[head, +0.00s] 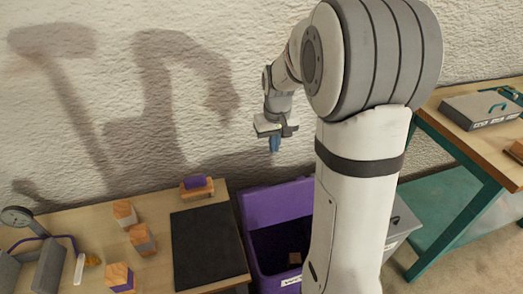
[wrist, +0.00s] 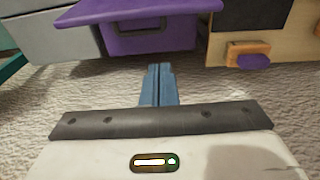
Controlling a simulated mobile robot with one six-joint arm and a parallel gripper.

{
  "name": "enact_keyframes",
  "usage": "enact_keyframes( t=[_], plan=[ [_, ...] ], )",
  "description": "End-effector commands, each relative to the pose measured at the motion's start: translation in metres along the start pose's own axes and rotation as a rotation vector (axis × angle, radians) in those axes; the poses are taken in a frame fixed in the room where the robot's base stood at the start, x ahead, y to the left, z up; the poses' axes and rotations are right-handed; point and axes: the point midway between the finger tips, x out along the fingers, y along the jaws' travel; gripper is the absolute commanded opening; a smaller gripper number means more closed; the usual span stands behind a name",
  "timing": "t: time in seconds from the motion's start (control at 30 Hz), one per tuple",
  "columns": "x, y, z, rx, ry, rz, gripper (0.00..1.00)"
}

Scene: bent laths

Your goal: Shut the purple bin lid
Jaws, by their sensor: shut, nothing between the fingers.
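The purple bin (head: 258,258) stands on the floor between the workbench and my arm. Its purple lid (head: 278,203) is raised at the back, near the wall, and the bin's dark inside shows. My arm hides the bin's right part. My gripper (head: 274,146) is shut and empty, pointing down, above the lid and near the wall. In the wrist view, my blue fingers (wrist: 157,85) are together, with the lid (wrist: 130,12) as a purple slab at the top and a bin side with a handle-like outline (wrist: 145,40) beyond the fingertips.
A grey container (head: 402,225) is partly behind my arm. A teal-legged table (head: 465,160) stands at the right.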

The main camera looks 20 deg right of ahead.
Motion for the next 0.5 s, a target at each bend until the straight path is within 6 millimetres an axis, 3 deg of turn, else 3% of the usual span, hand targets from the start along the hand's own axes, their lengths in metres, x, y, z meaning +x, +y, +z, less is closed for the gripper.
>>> enact_keyframes(
  t=[0.03,0.2,0.5],
  plan=[
    [0.026,0.009,-0.015,0.005,-0.016,-0.001,0.00],
    [0.074,0.028,-0.048,0.006,-0.039,-0.004,0.00],
    [0.108,0.038,-0.063,0.005,-0.053,-0.006,0.00]
  ],
)
